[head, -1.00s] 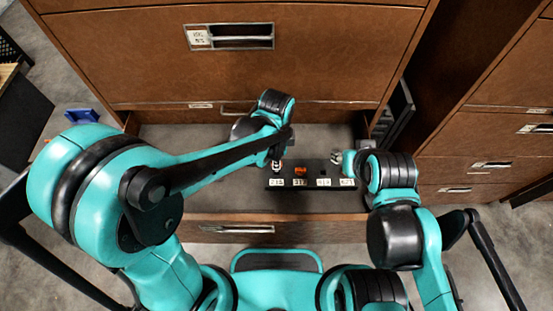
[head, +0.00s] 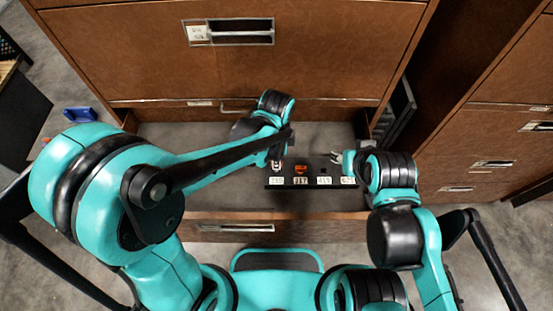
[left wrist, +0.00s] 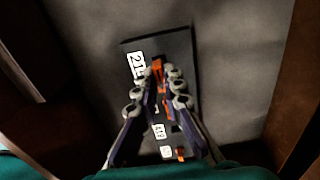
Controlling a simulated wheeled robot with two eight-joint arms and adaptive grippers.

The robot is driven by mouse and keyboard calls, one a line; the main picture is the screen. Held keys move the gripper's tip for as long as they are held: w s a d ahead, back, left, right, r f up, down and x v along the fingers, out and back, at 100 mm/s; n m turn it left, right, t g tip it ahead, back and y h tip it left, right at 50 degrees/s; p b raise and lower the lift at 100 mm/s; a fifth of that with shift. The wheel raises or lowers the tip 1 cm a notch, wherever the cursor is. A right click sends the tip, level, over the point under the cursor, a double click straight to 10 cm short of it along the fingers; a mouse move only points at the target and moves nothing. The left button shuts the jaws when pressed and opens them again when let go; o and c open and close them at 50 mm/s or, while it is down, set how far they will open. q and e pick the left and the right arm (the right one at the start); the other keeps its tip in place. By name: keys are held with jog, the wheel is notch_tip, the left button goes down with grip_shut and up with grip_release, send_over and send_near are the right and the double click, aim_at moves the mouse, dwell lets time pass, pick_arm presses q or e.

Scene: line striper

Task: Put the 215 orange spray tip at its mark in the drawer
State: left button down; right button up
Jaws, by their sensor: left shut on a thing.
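The orange spray tip (left wrist: 158,70) is between the fingertips of my left gripper (left wrist: 160,82), which is shut on it. The tip is over the label end of a dark strip with white number labels, beside the label reading 215 (left wrist: 136,65). I cannot tell whether the tip touches the strip. In the head view my left gripper (head: 276,164) is at the strip's left end. A second orange tip (head: 301,169) stands at the neighbouring mark. My right gripper (head: 337,158) is at the strip's right end; its jaws are too small to read.
The dark strip (head: 313,164) lies in the open drawer (head: 215,140) of a brown cabinet. The drawer's front wall (head: 240,230) is close to my body. Bare drawer floor is left of the strip. Another brown cabinet (head: 495,140) stands at the right.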

pick_arm(q)
jog(key=shift+f+b, duration=1.2)
jog(key=shift+f, duration=0.3)
dwell(0.3)
jog(key=c, duration=1.3)
grip_release()
jog(key=shift+o, duration=0.2)
jog(key=shift+r, duration=0.15)
jog(key=shift+r+p, duration=2.8)
jog(key=shift+r, duration=0.6)
jog(key=shift+a, duration=0.1)
